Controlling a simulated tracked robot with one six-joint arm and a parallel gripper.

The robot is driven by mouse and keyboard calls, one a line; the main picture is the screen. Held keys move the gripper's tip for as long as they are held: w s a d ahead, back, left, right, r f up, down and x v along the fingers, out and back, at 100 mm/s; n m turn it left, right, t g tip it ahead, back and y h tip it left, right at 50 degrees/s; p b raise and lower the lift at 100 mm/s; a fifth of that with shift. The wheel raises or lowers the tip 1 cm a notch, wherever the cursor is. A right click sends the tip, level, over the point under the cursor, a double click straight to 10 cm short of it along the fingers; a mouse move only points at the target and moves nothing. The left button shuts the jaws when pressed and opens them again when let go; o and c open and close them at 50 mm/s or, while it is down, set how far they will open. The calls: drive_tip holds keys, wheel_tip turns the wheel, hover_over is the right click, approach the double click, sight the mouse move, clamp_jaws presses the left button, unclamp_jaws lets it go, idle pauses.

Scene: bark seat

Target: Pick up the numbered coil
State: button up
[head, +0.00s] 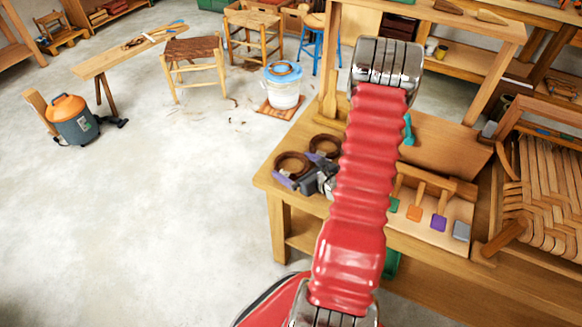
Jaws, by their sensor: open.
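Two dark brown coils lie side by side on the wooden workbench (268,178), near its left end. One coil (292,155) is nearer the left edge; the other coil (325,137) is a little farther back and to the right. No number can be read on either. My gripper (296,160) is open, low over the bench, with its purple fingertips apart at the near left coil. One fingertip is at that coil's front left side, the other between the two coils. I cannot tell whether they touch it. My red arm hides part of the bench.
Mallets with coloured heads (414,213) lie in a tray right of my arm. A teal tool (408,130) stands behind them. A woven chair (545,190) is at the right. A white bucket (283,92) and a stool (193,60) stand behind.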

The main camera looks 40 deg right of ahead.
drive_tip(key=shift+c, duration=0.4)
drive_tip(key=c, duration=0.7)
drive_tip(key=shift+o, duration=0.2)
drive_tip(key=shift+r, duration=0.1)
wheel_tip(320, 180, up, 10)
idle(0.5)
idle(0.5)
